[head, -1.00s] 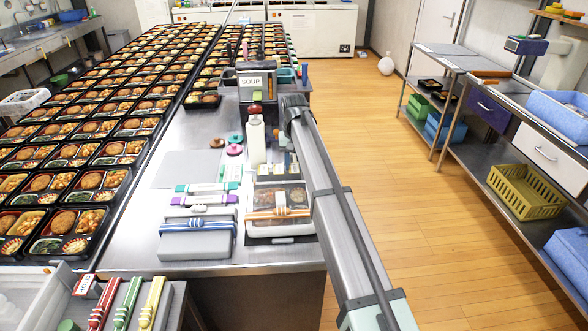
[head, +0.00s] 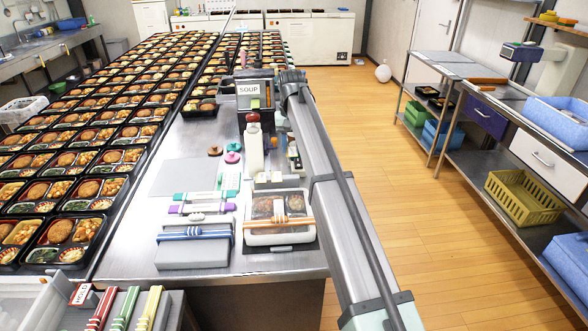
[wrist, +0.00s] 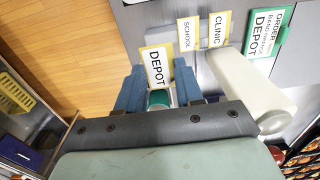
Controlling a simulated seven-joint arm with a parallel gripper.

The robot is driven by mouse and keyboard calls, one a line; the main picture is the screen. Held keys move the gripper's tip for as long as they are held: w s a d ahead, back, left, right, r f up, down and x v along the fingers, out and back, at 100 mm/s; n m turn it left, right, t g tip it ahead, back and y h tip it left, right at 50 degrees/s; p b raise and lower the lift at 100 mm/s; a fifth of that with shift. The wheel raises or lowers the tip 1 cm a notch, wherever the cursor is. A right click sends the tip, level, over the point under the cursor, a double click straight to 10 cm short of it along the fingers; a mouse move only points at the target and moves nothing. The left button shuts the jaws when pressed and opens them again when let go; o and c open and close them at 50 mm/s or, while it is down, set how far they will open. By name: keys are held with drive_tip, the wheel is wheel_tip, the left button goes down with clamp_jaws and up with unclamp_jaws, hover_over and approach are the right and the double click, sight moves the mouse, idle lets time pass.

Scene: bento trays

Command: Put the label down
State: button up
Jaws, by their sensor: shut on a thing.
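My gripper (wrist: 158,90) has two blue fingers shut on a yellow-edged label reading DEPOT (wrist: 156,66). In the wrist view the label sits beyond the fingertips, over the table edge and wooden floor; whether it touches anything is unclear. A teal piece shows between the fingers. In the head view my gripper (head: 294,158) is beside the white bottle, behind the lidded bento (head: 278,234), and the held label is too small to make out. Labels reading SCHOOL (wrist: 187,33) and CLINIC (wrist: 218,29) lie to its right in the wrist view.
A green-edged order card (wrist: 268,36) also reads DEPOT. The white bottle (head: 253,148) stands close left of my gripper. A SOUP sign (head: 248,90) is on the dispenser behind. Open trays (head: 75,230) fill the left.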

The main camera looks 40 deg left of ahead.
drive_tip(key=s+d+r, duration=0.2)
drive_tip(key=s+d, duration=0.1)
hover_over(300, 209)
wheel_tip(300, 209, down, 2)
drive_tip(key=shift+d+f, duration=0.1)
drive_tip(key=shift+f, duration=4.55)
drive_tip(key=shift+f, duration=0.1)
drive_tip(key=o, duration=1)
wheel_tip(300, 209, up, 12)
drive_tip(key=shift+r, duration=0.15)
